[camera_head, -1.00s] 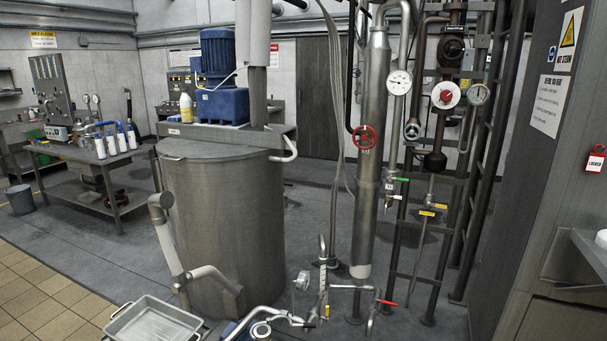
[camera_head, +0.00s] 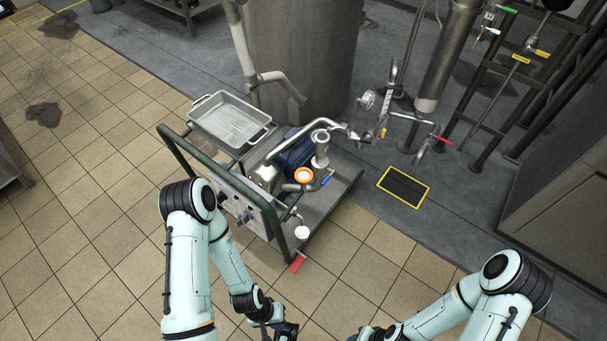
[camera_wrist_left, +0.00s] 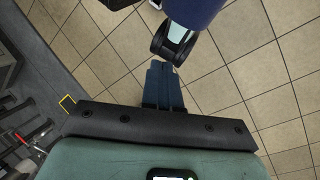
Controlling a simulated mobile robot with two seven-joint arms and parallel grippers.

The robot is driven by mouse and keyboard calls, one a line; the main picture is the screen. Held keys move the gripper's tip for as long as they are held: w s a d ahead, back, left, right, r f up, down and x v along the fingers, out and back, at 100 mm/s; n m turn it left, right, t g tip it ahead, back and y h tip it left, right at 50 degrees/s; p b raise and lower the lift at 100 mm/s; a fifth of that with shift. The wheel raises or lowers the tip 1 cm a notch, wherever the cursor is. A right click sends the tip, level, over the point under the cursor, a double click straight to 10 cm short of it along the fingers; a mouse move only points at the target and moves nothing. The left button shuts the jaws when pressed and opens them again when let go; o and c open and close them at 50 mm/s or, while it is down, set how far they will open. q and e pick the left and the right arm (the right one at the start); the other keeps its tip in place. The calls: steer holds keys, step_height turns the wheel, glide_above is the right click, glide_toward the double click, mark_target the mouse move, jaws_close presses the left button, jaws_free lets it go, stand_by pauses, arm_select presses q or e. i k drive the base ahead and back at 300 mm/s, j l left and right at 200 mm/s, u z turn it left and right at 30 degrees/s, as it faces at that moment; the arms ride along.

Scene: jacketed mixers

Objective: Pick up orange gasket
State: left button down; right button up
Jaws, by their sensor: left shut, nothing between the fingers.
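The orange gasket (camera_head: 304,169) is a small orange ring with a pale centre. It sits on a pipe end of the pump cart (camera_head: 335,205), in front of a grey upright fitting. My left gripper (camera_head: 287,332) is low in the head view, in front of the cart and well apart from the gasket. Its fingers (camera_wrist_left: 164,86) are together and empty in the left wrist view, where the gasket does not show. My right gripper (camera_head: 362,334) is at the bottom edge, and its fingers cannot be made out.
A metal tray (camera_head: 230,119) rests on the cart behind the dark green handle frame (camera_head: 174,150). A red tag (camera_head: 297,263) is at the cart's near corner. The large tank (camera_head: 303,55) and pipes stand behind. Tiled floor (camera_head: 80,220) is open at left.

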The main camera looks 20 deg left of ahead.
mark_target(307, 169)
steer(key=u, duration=0.45)
steer(key=i+l+u, duration=0.45)
steer(key=l, duration=0.15)
steer(key=i+l+u, duration=0.25)
steer(key=k+l, duration=0.05)
steer(key=l, duration=0.05)
